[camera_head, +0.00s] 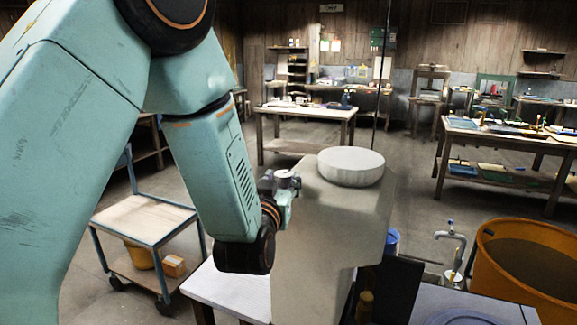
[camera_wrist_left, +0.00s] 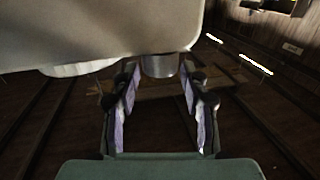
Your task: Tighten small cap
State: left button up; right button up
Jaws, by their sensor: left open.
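The small cap (camera_head: 287,179) is a short grey metal cylinder at the mould's upper left edge. It also shows in the left wrist view (camera_wrist_left: 160,66), sticking out from the mould's edge. My left gripper (camera_wrist_left: 159,76) is open, with one finger on each side of the small cap and a visible gap at each side. In the head view, my left gripper (camera_head: 283,189) is small and partly hidden by its own wrist. My right gripper is not in view.
A thin dark rod (camera_head: 382,80) rises behind the mould. A two-tier cart (camera_head: 145,218) stands at left. An orange tub (camera_head: 525,262) and a tap (camera_head: 453,250) are at lower right. Workbenches (camera_head: 510,138) stand farther back, with open floor between.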

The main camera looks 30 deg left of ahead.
aim_at(286, 171)
pick_arm(q)
jog(key=shift+w+a+r, duration=0.1)
jog(key=shift+w+a, duration=0.1)
jog(key=shift+a, duration=0.1)
jog(key=x, duration=0.2)
jog(key=p+x, duration=0.1)
jog(key=x, duration=0.3)
jog(key=shift+w+d, duration=0.1)
jog(key=shift+d, duration=0.25)
jog(key=shift+w+a, duration=0.15)
jog(key=shift+a, duration=0.25)
jog(key=shift+d, duration=0.15)
jog(key=shift+w+d, duration=0.15)
jog(key=shift+c, duration=1.3)
jog(key=shift+a+f, duration=0.25)
jog(key=c, duration=0.4)
jog(key=shift+d, duration=0.1)
grip_shut()
